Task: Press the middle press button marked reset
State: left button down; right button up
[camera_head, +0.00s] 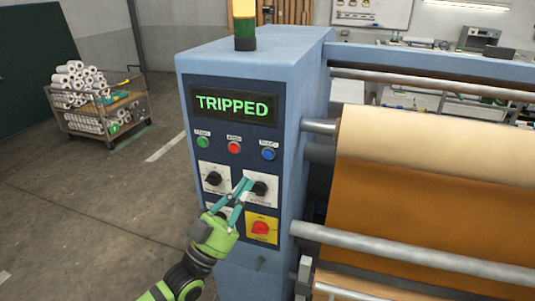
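The press's blue control cabinet carries a row of three buttons under a display reading TRIPPED (232,106). The green button (203,142) is on the left, the red middle button (233,148) is between, and the blue button (268,154) is on the right. Their small labels are too blurred to read surely. My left gripper (247,183) is in front of the panel, below the red button, with its teal fingertips close together and nothing seen between them. It overlaps the right black knob (260,188); I cannot tell whether it touches. My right gripper is not in view.
A left black knob (213,178) and a red knob on a yellow plate (261,228) sit lower on the panel. Rollers with orange-brown sheet (420,200) are at the right. A cart of white rolls (92,98) stands at the back left. Floor left of the cabinet is clear.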

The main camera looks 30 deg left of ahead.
aim_at(268, 154)
pick_arm(q)
jog(key=shift+w, duration=0.1)
jog(key=shift+w+a+b, duration=0.35)
jog(key=shift+w+b, duration=0.25)
jog(key=shift+w, duration=0.8)
jog(key=shift+w+a+b, duration=0.35)
jog(key=shift+w+b, duration=0.3)
jog(key=shift+w, duration=0.8)
jog(key=shift+w+a+b, duration=0.35)
jog(key=shift+w+b, duration=0.25)
jog(key=shift+w, duration=0.8)
jog(key=shift+w, duration=0.15)
jog(key=shift+w+a, duration=0.1)
jog(key=shift+w, duration=0.15)
jog(key=shift+w+a+b, duration=0.1)
jog(key=shift+w+b, duration=0.2)
jog(key=shift+s+d+p, duration=0.2)
jog(key=shift+s+p, duration=0.25)
jog(key=shift+s, duration=0.3)
jog(key=shift+s, duration=0.1)
